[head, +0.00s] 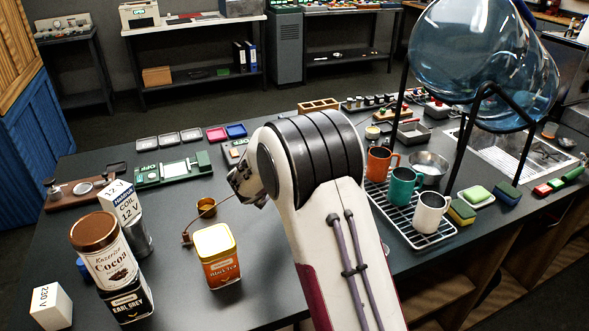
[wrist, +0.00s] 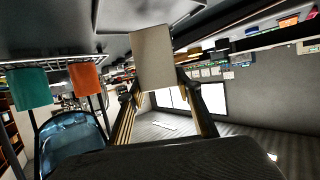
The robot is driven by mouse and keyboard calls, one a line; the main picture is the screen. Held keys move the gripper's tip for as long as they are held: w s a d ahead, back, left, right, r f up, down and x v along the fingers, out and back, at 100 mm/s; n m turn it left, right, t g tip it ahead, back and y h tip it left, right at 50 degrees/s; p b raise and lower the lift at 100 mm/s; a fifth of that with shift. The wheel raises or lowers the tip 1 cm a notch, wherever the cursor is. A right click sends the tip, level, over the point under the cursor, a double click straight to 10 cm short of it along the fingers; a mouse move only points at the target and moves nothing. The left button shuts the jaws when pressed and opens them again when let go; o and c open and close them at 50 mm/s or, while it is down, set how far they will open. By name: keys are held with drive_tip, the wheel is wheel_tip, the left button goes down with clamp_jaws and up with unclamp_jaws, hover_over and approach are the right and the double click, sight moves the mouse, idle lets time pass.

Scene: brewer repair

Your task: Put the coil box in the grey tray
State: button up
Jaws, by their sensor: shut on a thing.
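In the wrist view my gripper (wrist: 157,86) is shut on a plain pale box (wrist: 153,58), one finger on each side. No lettering shows on the face toward the camera, so I cannot tell which box it is. In the head view my arm hides the gripper and this box. A white box marked "12 V COIL" (head: 121,204) stands at the left, behind the cocoa tin.
Mugs stand on a wire rack (head: 412,226); the orange one (wrist: 86,79) also shows in the wrist view. A big glass vessel (head: 480,60) rises on black legs beside them. A cocoa tin (head: 105,250), tea tin (head: 217,257) and "230 V" box (head: 50,306) stand front left.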

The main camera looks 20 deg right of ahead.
drive_tip(key=shift+f, duration=1.35)
drive_tip(key=o, duration=1.2)
drive_tip(key=shift+f, duration=0.15)
drive_tip(key=shift+s+a+r, duration=0.25)
drive_tip(key=shift+r, duration=0.1)
drive_tip(key=shift+v, duration=3.4)
